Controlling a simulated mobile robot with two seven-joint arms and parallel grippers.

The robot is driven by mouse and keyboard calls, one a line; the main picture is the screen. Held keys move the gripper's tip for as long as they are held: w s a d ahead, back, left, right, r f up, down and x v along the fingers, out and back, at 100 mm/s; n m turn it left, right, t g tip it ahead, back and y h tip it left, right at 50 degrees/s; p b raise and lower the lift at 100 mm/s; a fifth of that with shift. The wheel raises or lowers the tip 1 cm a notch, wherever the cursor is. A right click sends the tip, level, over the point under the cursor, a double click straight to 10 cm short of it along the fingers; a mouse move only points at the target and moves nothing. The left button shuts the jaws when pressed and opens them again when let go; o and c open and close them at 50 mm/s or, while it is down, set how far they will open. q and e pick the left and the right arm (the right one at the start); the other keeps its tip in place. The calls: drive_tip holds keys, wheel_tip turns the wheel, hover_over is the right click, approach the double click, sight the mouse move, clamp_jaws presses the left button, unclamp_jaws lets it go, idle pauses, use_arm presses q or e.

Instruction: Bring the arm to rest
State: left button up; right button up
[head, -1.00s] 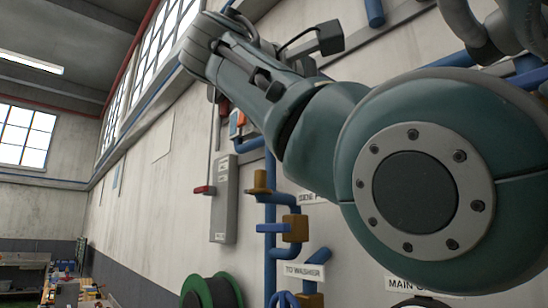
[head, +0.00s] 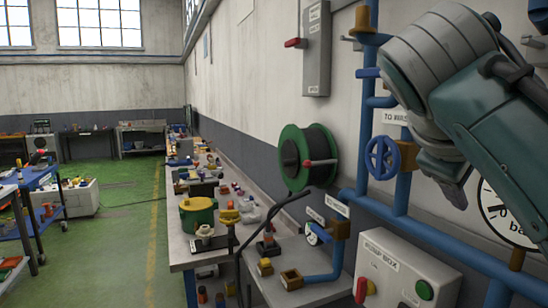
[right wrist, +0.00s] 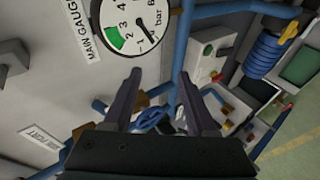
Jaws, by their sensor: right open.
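My right arm (head: 480,100) comes in from the right side of the head view, raised in front of the pipes and gauge on the wall. Its hand end is partly hidden by its own links there. In the right wrist view my right gripper (right wrist: 160,80) has its two dark fingers spread apart with nothing between them. A main gauge (right wrist: 138,22) shows beyond the fingertips, and a blue valve wheel (right wrist: 150,118) shows behind the gap. My left gripper is in neither view.
A pump box (head: 405,272) with a green button, a blue valve wheel (head: 382,154) and a green hose reel (head: 306,158) are along the right wall. A cluttered bench (head: 178,240) runs along it. The green floor (head: 115,230) at left centre is open.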

drive_tip(key=s+a+f+m+g+y, duration=0.25)
drive_tip(key=s+f+y, duration=0.35)
drive_tip(key=s+f, duration=1.25)
drive_tip(key=s+a+f+g+y, duration=0.1)
drive_tip(key=s+a+y, duration=0.2)
drive_tip(key=s, duration=0.7)
wheel_tip(320, 180, up, 15)
drive_tip(key=p, duration=1.5)
drive_tip(key=shift+r+m, duration=0.2)
drive_tip(key=shift+m, duration=0.25)
drive_tip(key=shift+a, duration=0.1)
